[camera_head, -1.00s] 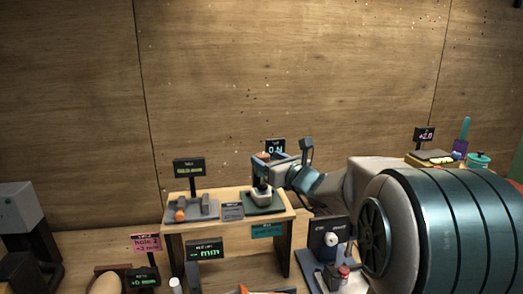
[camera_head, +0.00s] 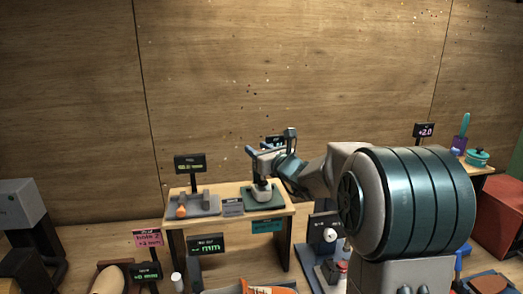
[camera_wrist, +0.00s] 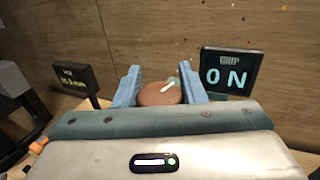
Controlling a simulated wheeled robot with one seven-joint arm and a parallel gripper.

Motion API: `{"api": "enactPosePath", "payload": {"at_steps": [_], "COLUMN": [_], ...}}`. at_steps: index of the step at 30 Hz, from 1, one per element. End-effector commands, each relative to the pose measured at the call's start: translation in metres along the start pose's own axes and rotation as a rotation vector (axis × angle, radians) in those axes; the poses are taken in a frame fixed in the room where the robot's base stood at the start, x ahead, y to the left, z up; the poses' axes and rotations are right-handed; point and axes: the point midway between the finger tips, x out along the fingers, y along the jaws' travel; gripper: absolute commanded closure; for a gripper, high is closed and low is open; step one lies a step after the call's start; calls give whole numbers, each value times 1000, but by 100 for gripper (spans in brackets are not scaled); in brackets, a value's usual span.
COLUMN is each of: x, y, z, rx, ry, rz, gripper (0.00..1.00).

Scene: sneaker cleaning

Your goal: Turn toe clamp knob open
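The fingers stand one on each side, apart, and I see no clear contact or squeeze. The black display (camera_wrist: 228,72) behind reads "GRIP 0 N". In the head view my gripper (camera_head: 265,150) is over the pale clamp device (camera_head: 262,193) on a green base plate (camera_head: 272,204). The knob is not clear there, and the lower device is hidden from the wrist view.
The small wooden bench (camera_head: 228,215) also holds a grey fixture (camera_head: 205,203) with an orange ball and a display (camera_head: 189,164) on a post. A white-knobbed unit (camera_head: 326,233) stands below right. An orange shoe (camera_head: 270,291) lies at the front.

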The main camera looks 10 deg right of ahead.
Motion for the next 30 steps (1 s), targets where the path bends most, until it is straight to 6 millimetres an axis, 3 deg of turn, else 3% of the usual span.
{"api": "enactPosePath", "payload": {"at_steps": [8,21,30], "x": [1,-1,-2], "y": [0,6,7], "z": [4,3,2], "rx": [-3,-1,-1], "ry": [-4,-3,-2], "rz": [76,384,414], "gripper": [86,86,86]}}
